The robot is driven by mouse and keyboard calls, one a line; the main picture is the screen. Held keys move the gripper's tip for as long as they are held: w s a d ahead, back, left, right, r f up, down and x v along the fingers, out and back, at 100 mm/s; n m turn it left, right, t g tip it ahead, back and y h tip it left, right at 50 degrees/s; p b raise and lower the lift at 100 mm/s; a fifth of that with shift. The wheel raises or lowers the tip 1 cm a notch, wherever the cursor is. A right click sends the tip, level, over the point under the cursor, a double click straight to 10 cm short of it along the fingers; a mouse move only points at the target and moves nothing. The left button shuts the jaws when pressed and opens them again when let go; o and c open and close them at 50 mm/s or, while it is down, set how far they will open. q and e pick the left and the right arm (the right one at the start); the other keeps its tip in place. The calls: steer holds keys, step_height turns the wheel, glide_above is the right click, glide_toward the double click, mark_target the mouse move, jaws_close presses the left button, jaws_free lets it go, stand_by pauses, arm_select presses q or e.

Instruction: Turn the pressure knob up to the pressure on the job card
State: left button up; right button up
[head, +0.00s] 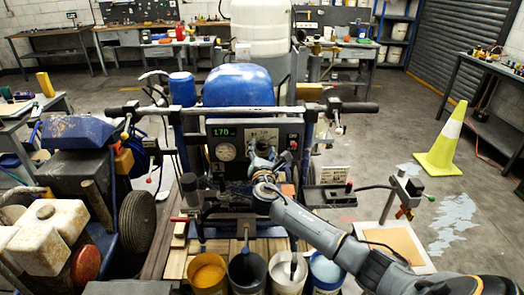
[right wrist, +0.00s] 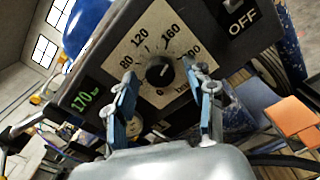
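The black pressure knob (right wrist: 160,70) sits on a pale dial plate marked 0, 80, 120, 160 and 200 in the right wrist view. Its pointer direction is too small to read surely. The green display (right wrist: 85,97) beside it reads 170; it also shows in the head view (head: 222,132). My right gripper (head: 264,153) is in front of the control panel (head: 285,128). In the right wrist view its fingers are apart, one on each side of the knob, with gaps visible. A small printed card (head: 335,174) stands right of the machine; its text is unreadable. My left gripper is not in view.
A round gauge (head: 226,151) is left of the dial plate. An OFF switch (right wrist: 238,12) is at the panel's other end. A handlebar (head: 270,109) crosses above the panel. Several paint buckets (head: 207,273) stand in front. A yellow cone (head: 442,150) stands on open floor right.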

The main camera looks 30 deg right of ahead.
steer(key=shift+s+a+f, duration=0.1)
steer(key=shift+s+a, duration=0.1)
steer(key=shift+s, duration=0.1)
steer(key=v, duration=1.1)
steer(key=shift+s+a, duration=0.1)
steer(key=s+a+f+m+g+y, duration=0.15)
steer(key=s+f+m+g, duration=0.3)
steer(key=f, duration=1.45)
steer(key=s+f+m+g+y, duration=0.3)
steer(key=s+f, duration=0.3)
steer(key=f, duration=1.2)
steer(key=s+a+f+m+g+y, duration=0.15)
steer(key=s+f+m, duration=0.25)
steer(key=s+f, duration=0.5)
steer(key=s+a+f+m+g+y, duration=0.1)
steer(key=s+a+f+m+g, duration=0.2)
steer(key=s+f, duration=0.65)
steer(key=s+a+f+m+g+y, duration=0.1)
steer(key=s+a+f+m, duration=0.1)
steer(key=s, duration=0.8)
steer(key=s+a+f+m+g+y, duration=0.1)
steer(key=s+a+f+m, duration=0.2)
steer(key=s, duration=0.8)
steer(key=shift+s+a+m, duration=0.2)
steer(key=shift+a+m, duration=0.65)
steer(key=shift+m, duration=0.3)
